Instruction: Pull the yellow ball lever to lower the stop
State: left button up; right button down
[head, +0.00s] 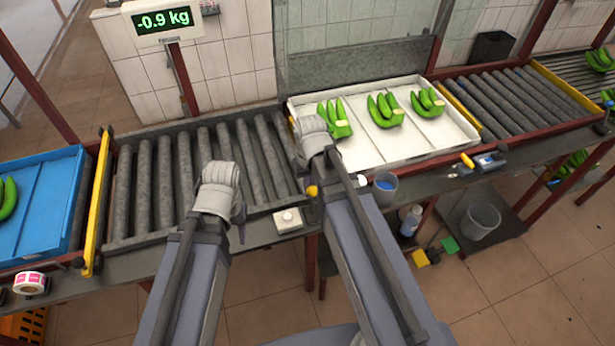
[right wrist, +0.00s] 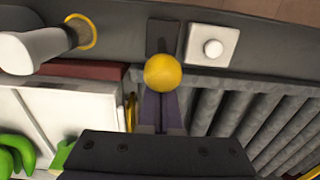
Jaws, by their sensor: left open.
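The yellow ball (head: 312,191) of the lever shows beside my right forearm in the head view, at the front edge of the line. In the right wrist view the yellow ball (right wrist: 163,71) sits at the tip end of the fingers of my right gripper (right wrist: 160,112) and covers their tips. I cannot tell whether they grip it. In the head view my arm hides most of this gripper. A thin yellow strip (right wrist: 131,110), perhaps the stop, shows between tray and rollers. My left gripper (head: 239,216) is open and empty, in front of the rollers.
A white button box (head: 288,220) stands close left of the ball. The white tray (head: 460,135) holds green banana bunches. Grey rollers (head: 145,190) lie left of it, then a blue crate (head: 40,225). A cup (head: 384,188) stands on the front ledge to the right.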

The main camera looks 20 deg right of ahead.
jog(key=shift+s, duration=1.85)
jog(key=shift+w, duration=0.7)
pick_arm(q)
jog(key=shift+r, duration=0.15)
pick_arm(e)
jog(key=shift+r, duration=0.1)
notch_tip(320, 180, up, 10)
jog(key=p, duration=1)
pick_arm(q)
notch_tip(320, 180, up, 10)
jog(key=shift+f, duration=0.2)
pick_arm(e)
jog(key=shift+s, duration=0.1)
pick_arm(q)
notch_tip(320, 180, down, 5)
jog(key=b, duration=0.4)
jog(key=shift+r+b, duration=0.2)
jog(key=shift+b, duration=0.15)
pick_arm(e)
jog(key=s+a+f+n+h, duration=0.1)
jog(key=s+a+f+n, duration=0.2)
jog(key=s+a, duration=0.3)
jog(key=a+f, duration=0.1)
jog(key=a, duration=0.3)
jog(key=shift+s+a+f, duration=0.2)
jog(key=shift+a+f, duration=0.15)
jog(key=shift+f, duration=0.05)
